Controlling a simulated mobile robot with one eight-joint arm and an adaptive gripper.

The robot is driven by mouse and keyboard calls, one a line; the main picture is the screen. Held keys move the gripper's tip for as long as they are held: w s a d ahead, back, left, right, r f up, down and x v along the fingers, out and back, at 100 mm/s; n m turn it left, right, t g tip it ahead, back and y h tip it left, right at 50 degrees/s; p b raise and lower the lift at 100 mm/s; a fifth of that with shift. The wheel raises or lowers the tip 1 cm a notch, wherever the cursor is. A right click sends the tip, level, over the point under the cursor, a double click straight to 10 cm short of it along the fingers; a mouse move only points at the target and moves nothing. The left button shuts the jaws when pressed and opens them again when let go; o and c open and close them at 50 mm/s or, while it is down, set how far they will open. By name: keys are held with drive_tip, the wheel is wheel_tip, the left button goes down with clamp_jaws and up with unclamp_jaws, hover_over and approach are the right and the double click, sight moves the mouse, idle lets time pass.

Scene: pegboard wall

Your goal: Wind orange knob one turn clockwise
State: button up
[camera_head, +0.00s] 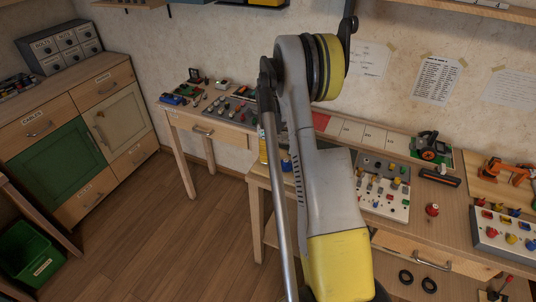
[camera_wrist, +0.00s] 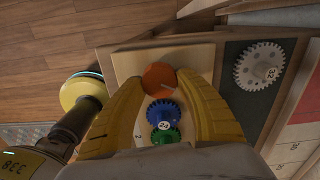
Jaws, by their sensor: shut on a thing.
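The orange knob (camera_wrist: 160,76) is a round disc on a pale wooden board (camera_wrist: 188,52), seen from above in the wrist view. My gripper (camera_wrist: 162,84) has its two yellow fingers on either side of the knob, with the tips shut on it. A blue gear (camera_wrist: 164,112) and a green gear (camera_wrist: 166,136) show between the fingers, below the knob in the picture. Any mark showing the knob's turn is too small to tell. In the head view my arm hides the knob and my fingertips.
A grey gear (camera_wrist: 258,66) lies on a dark panel right of the board. The workbench (camera_head: 452,212) carries a switch panel (camera_head: 392,206), a red knob (camera_head: 432,209) and an orange toy arm (camera_head: 506,170). A cabinet (camera_head: 80,135) stands at left; floor (camera_head: 150,225) between is clear.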

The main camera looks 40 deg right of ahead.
drive_tip(key=shift+m, duration=0.3)
idle(0.4)
drive_tip(key=o, duration=1.2)
drive_tip(key=shift+r, duration=0.1)
wheel_tip(320, 180, up, 12)
drive_tip(key=shift+f, duration=0.1)
